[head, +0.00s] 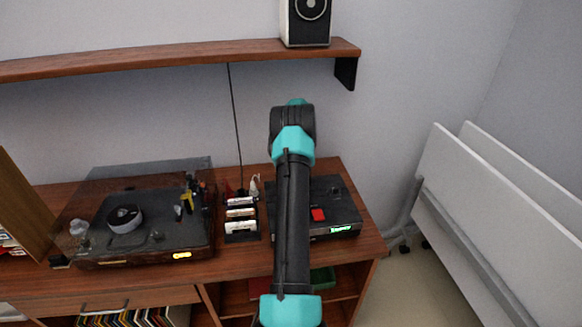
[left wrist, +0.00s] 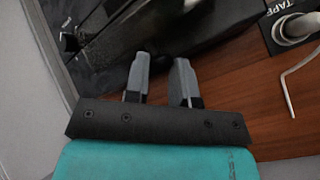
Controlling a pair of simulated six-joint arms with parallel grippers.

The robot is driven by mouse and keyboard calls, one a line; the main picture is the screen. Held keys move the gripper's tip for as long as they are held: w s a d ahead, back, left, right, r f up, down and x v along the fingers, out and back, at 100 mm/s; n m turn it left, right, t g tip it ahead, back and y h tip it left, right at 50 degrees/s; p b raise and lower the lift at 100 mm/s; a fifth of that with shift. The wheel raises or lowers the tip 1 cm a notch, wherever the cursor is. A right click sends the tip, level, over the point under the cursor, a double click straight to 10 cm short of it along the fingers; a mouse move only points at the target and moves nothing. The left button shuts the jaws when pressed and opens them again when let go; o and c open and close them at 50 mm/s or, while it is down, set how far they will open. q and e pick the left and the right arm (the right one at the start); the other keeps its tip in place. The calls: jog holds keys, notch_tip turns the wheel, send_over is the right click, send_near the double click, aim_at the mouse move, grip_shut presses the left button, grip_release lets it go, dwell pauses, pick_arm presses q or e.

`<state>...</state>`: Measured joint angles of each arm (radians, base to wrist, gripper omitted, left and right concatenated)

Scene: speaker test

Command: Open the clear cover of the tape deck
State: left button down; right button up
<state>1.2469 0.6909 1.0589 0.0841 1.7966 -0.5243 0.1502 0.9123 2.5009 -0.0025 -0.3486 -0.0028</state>
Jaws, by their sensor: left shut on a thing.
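A black deck (head: 342,207) with a red square and a lit green display stands at the right of the cabinet top; it appears to be the tape deck. An arm of mine hides its left part and any gripper there. In the left wrist view my left gripper (left wrist: 160,62) has its two grey fingers a little apart, shut on the dark glossy edge of what looks like the clear cover (left wrist: 190,25). The grip itself is partly hidden by the fingers. My right gripper is not in view.
A turntable-like unit (head: 88,262) under a smoky cover stands at the left. A small rack (head: 241,238) with white-labelled items stands between the units. A shelf (head: 180,57) with a speaker (head: 306,22) hangs above. White panels (head: 490,210) lean at the right.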

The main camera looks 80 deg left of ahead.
pick_arm(q)
jog(key=shift+s+d+f, duration=0.2)
jog(key=shift+d+f, duration=0.05)
jog(key=shift+f, duration=0.15)
jog(key=c, duration=0.9)
grip_release()
jog(key=shift+s, duration=0.1)
jog(key=shift+c, duration=0.2)
jog(key=shift+r, duration=0.1)
jog(key=r, duration=0.4)
jog(key=shift+d+r, duration=0.15)
jog(key=shift+d, duration=0.15)
jog(key=s+d, duration=0.1)
jog(key=d, duration=0.3)
jog(key=s+d, duration=0.1)
jog(key=d, duration=0.4)
jog(key=d+r, duration=0.1)
jog(key=d, duration=0.3)
jog(key=shift+s+d, duration=0.2)
jog(key=shift+s, duration=0.2)
jog(key=shift+s+d+r, duration=0.15)
jog(key=shift+d, duration=0.55)
